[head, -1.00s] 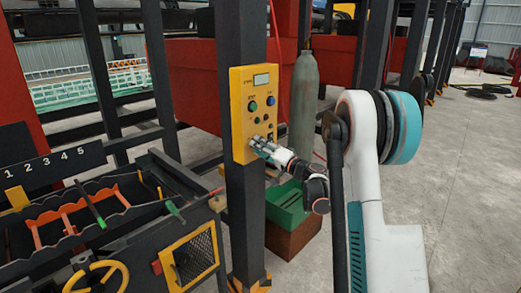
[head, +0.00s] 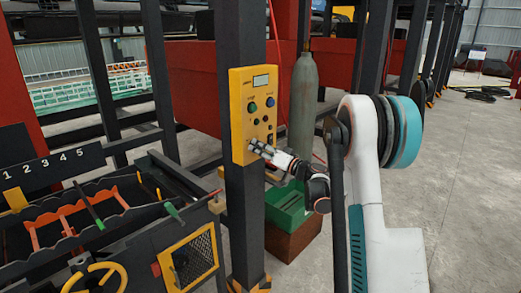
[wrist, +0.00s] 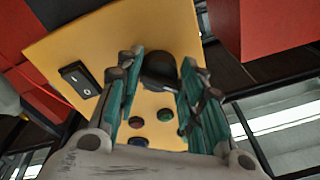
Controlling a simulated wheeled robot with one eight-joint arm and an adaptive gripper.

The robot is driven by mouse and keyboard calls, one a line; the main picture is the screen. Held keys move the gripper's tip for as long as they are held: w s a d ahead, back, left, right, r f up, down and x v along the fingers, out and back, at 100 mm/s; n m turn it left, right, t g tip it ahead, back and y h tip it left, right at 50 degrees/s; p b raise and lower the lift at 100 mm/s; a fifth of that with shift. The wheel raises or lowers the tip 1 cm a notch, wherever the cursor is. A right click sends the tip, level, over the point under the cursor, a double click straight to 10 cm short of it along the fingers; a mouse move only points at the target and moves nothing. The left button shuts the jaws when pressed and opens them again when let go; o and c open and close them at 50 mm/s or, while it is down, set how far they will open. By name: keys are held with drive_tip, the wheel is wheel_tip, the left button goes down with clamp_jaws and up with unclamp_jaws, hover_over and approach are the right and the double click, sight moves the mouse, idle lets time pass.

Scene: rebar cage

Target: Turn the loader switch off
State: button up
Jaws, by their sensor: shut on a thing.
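A yellow control panel (head: 240,118) is fixed to a dark upright post, with a small display at its top. My gripper (head: 256,146) is at the panel's lower left in the head view. In the wrist view my gripper (wrist: 158,85) has its teal-padded fingers on both sides of a black round knob (wrist: 158,68) and is shut on it. A black rocker switch (wrist: 80,78) with white marks is left of the fingers, apart from them. It also shows at the panel's lower right in the head view (head: 271,139). The fingers partly hide the knob; no label is readable.
Green (head: 252,107) and blue (head: 270,101) buttons sit higher on the panel. A grey gas cylinder (head: 303,105) and a green box (head: 291,205) stand behind the post. A machine with a yellow handwheel (head: 97,282) is at left. Open floor lies at right.

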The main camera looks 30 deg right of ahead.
drive_tip(key=o, duration=1.1)
drive_tip(key=shift+d, duration=0.1)
drive_tip(key=shift+c, duration=0.2)
drive_tip(key=v, duration=1.2)
